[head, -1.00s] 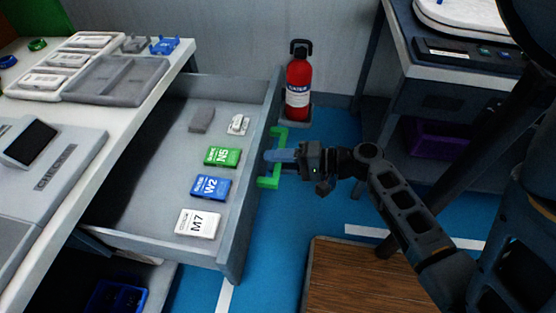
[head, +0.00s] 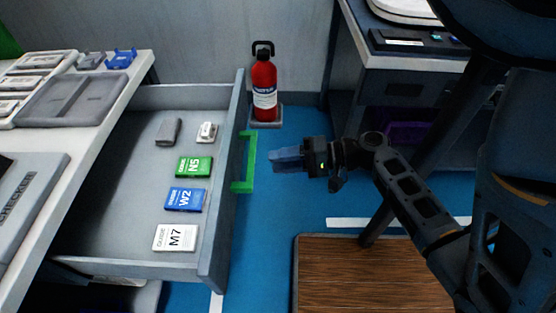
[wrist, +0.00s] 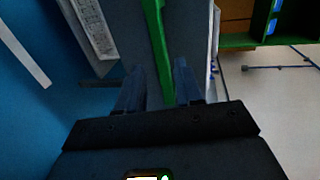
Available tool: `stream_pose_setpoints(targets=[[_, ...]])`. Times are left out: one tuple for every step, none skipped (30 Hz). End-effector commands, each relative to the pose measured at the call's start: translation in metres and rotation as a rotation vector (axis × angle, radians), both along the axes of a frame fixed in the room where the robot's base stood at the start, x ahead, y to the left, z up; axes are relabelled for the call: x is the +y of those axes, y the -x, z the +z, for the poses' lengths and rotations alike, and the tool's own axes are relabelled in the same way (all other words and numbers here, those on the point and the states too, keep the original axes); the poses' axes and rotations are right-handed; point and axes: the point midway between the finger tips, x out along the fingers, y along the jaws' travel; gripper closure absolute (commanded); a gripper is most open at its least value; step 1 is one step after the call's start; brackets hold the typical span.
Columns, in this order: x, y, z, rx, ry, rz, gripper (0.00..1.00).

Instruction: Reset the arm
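My gripper (head: 276,160) is in mid-air to the right of the open drawer's green handle (head: 249,163), with a gap between them. In the wrist view, the two dark blue fingers of my gripper (wrist: 157,75) stand apart with nothing held. The green handle (wrist: 158,40) shows beyond and between them. The drawer (head: 140,200) is pulled out. It holds a green N5 box (head: 194,167), a blue W2 box (head: 185,199), a white M7 box (head: 175,238), a grey block (head: 168,131) and a small white part (head: 207,132).
A red fire extinguisher (head: 264,88) stands by the wall behind the handle. A wooden platform (head: 370,275) is at front right. A counter with grey trays (head: 75,98) is on the left, and another table (head: 385,55) is at back right. Blue floor is free around my gripper.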

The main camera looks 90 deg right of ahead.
Motion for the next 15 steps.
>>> stream_pose_setpoints(targets=[[0.0000, -0.0001, 0.0000, 0.000, 0.000, 0.000, 0.64], [0.0000, -0.0002, 0.0000, 0.000, 0.000, 0.000, 0.64], [0.0000, -0.0002, 0.0000, 0.000, 0.000, 0.000, 0.64], [0.0000, -0.0003, -0.0001, 0.000, 0.000, 0.000, 0.64], [0.0000, -0.0003, -0.0001, 0.000, 0.000, 0.000, 0.64], [0.0000, -0.0003, -0.0001, 0.000, 0.000, 0.000, 0.64], [0.0000, -0.0003, -0.0001, 0.000, 0.000, 0.000, 0.64], [0.0000, -0.0004, -0.0001, 0.000, 0.000, 0.000, 0.64], [0.0000, -0.0004, -0.0001, 0.000, 0.000, 0.000, 0.64], [0.0000, -0.0004, -0.0001, 0.000, 0.000, 0.000, 0.64], [0.0001, -0.0004, -0.0001, 0.000, 0.000, 0.000, 0.64], [0.0009, -0.0007, -0.0006, 0.005, 0.001, 0.001, 0.64], [0.0022, -0.0010, -0.0015, 0.013, 0.003, 0.004, 0.64], [0.0045, -0.0018, -0.0030, 0.027, 0.007, 0.006, 0.64], [0.0091, -0.0031, -0.0068, 0.057, 0.016, 0.011, 0.64]])
